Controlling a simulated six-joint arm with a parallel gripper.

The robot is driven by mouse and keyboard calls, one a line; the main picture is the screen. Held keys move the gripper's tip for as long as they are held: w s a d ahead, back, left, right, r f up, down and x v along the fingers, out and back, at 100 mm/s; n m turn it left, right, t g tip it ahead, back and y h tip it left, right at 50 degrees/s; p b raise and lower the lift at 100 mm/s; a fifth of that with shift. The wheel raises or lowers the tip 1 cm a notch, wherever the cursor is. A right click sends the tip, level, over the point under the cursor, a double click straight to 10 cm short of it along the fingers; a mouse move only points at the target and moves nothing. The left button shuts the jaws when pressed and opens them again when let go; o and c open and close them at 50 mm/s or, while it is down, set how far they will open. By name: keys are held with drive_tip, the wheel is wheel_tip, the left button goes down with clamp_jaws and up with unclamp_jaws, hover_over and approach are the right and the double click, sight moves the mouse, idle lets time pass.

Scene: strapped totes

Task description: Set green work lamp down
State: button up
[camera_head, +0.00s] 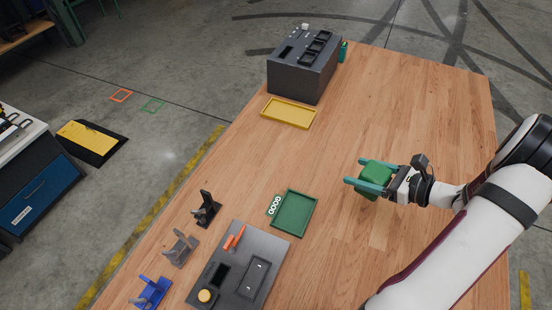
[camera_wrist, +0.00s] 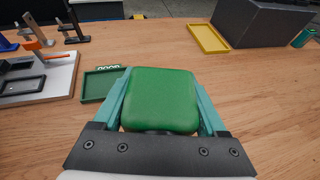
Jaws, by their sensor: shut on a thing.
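A green work lamp (camera_head: 377,175) is between the teal fingers of my gripper (camera_head: 365,178), which is shut on it. In the wrist view the lamp (camera_wrist: 160,100) shows as a rounded green block, with a finger of my gripper (camera_wrist: 160,85) against each side. Its underside is hidden, and I cannot tell whether it touches the table. A green tray (camera_head: 294,214) with a small label lies on the table, left of and nearer than the gripper in the head view. The tray (camera_wrist: 101,84) also shows left of the lamp in the wrist view.
A dark grey box (camera_head: 300,75) with slots stands at the back, with a yellow tray (camera_head: 288,112) before it and a green item (camera_head: 343,51) behind. A grey plate (camera_head: 240,265) and several small stands (camera_head: 205,211) are at the front left. The wooden table (camera_head: 400,110) is clear around the gripper.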

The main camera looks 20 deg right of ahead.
drive_tip(key=w+a+m+h, duration=0.1)
drive_tip(key=w+a, duration=0.4)
drive_tip(key=w, duration=0.5)
drive_tip(key=w+a, duration=0.4)
drive_tip(key=w, duration=0.6)
drive_tip(key=shift+t, duration=0.4)
drive_tip(key=w+a+f, duration=0.4)
drive_tip(key=a, duration=0.1)
drive_tip(key=w+a+f, duration=0.2)
drive_tip(key=a, duration=0.1)
drive_tip(key=shift+w+a, duration=0.15)
drive_tip(key=shift+a, duration=0.1)
drive_tip(key=f, duration=0.4)
drive_tip(key=shift+w+a+h, duration=0.2)
drive_tip(key=shift+a+h, duration=0.05)
drive_tip(key=shift+h, duration=0.05)
drive_tip(key=shift+f, duration=0.15)
drive_tip(key=o, duration=1.5)
drive_tip(key=shift+f, duration=0.1)
